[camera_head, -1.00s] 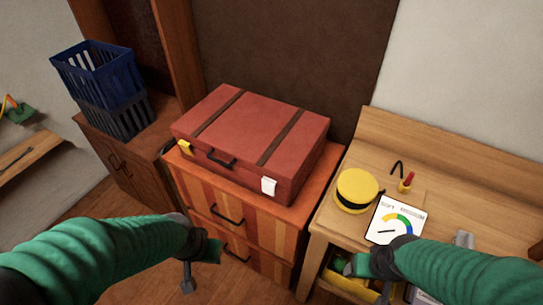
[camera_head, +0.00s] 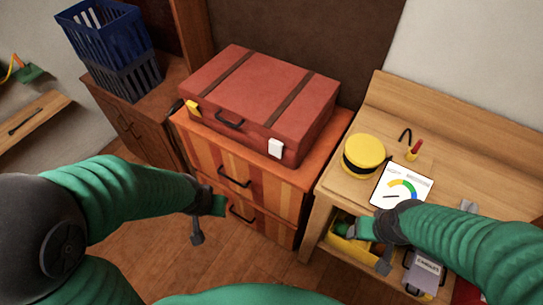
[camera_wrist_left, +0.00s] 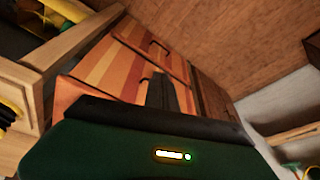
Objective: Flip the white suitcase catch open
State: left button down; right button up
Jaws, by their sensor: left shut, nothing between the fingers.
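A red suitcase (camera_head: 262,95) with two dark straps lies closed on the striped drawer cabinet. Its white catch (camera_head: 275,148) is on the front face towards the right and looks upright against the case. A yellow catch (camera_head: 193,107) is at the front left. My left gripper (camera_head: 197,236) is shut and empty, in front of the cabinet, below and left of the white catch and apart from it. In the left wrist view, the dark fingers (camera_wrist_left: 160,92) point at the drawers. My right gripper (camera_head: 382,264) hangs before the workbench; its jaw opening is unclear.
The striped drawer cabinet (camera_head: 258,186) has dark handles. Blue baskets (camera_head: 110,40) stand on a brown cabinet at left. The floor in front is clear.

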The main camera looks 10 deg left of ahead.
pick_arm(q)
jog(key=w+d+f+n+t+h+b, duration=0.1)
jog(key=w+f+t+h, duration=0.15)
jog(key=f, duration=0.25)
jog(key=w+d+f+n+t+h+b, duration=0.1)
jog(key=w+d+f+n+t, duration=0.1)
jog(key=w+f, duration=0.3)
jog(key=d+r+n+t+h+b, duration=0.1)
jog(key=d+r+n+t+h, duration=0.2)
jog(key=r+n+t, duration=0.3)
jog(key=n+t, duration=0.2)
jog(key=n, duration=0.2)
jog(key=shift+s+d+r+t+h, duration=0.2)
jog(key=shift+d+r+t+h, duration=0.15)
